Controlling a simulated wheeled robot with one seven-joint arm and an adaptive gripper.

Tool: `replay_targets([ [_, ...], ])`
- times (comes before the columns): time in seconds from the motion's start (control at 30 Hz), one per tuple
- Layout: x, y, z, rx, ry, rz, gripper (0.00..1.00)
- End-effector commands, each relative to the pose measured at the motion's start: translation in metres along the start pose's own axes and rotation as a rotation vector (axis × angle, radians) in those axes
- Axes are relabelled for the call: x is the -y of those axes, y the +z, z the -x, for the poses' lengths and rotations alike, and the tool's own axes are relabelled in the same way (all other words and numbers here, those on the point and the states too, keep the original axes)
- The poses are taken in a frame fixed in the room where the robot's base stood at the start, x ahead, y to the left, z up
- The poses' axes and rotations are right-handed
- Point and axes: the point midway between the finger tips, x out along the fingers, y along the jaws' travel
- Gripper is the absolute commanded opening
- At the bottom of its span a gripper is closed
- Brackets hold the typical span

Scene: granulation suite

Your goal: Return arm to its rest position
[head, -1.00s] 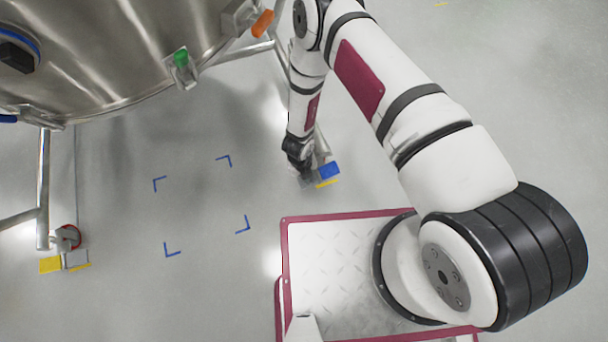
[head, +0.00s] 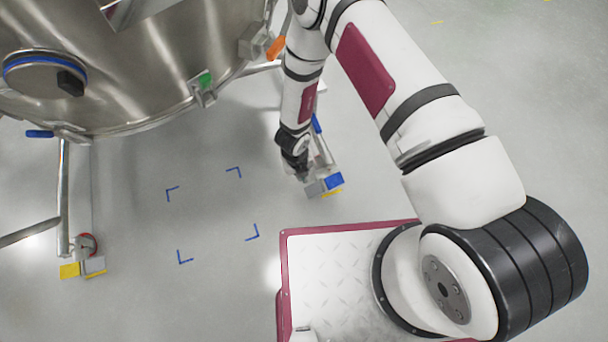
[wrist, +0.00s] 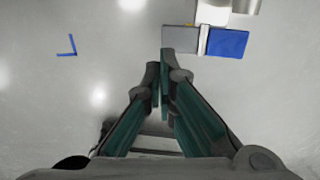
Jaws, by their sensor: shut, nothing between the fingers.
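My arm is bent, its upper link high on the right and its forearm hanging down in the middle of the head view. My gripper (head: 302,174) points down at the lower end of the forearm, near a vessel leg's foot with a blue and a grey block. In the wrist view my gripper (wrist: 163,75) has its two fingers together, with nothing between them. The blue block (wrist: 228,42) and the grey block (wrist: 180,39) lie just beyond the fingertips; I cannot tell the height gap.
A large steel vessel (head: 140,100) on legs fills the upper left. A left leg's foot has a yellow block (head: 69,270) and a red-rimmed wheel (head: 87,243). Blue corner marks (head: 252,233) outline a bare floor patch. Open floor (head: 520,110) lies at right.

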Motion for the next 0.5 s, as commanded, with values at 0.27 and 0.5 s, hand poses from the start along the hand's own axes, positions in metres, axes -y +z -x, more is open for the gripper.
replay_targets([
  [0.27, -0.001, -0.001, 0.005, -0.001, 0.0, 0.0, 0.0],
  [0.5, -0.002, 0.024, 0.033, 0.039, 0.04, 0.082, 0.0],
])
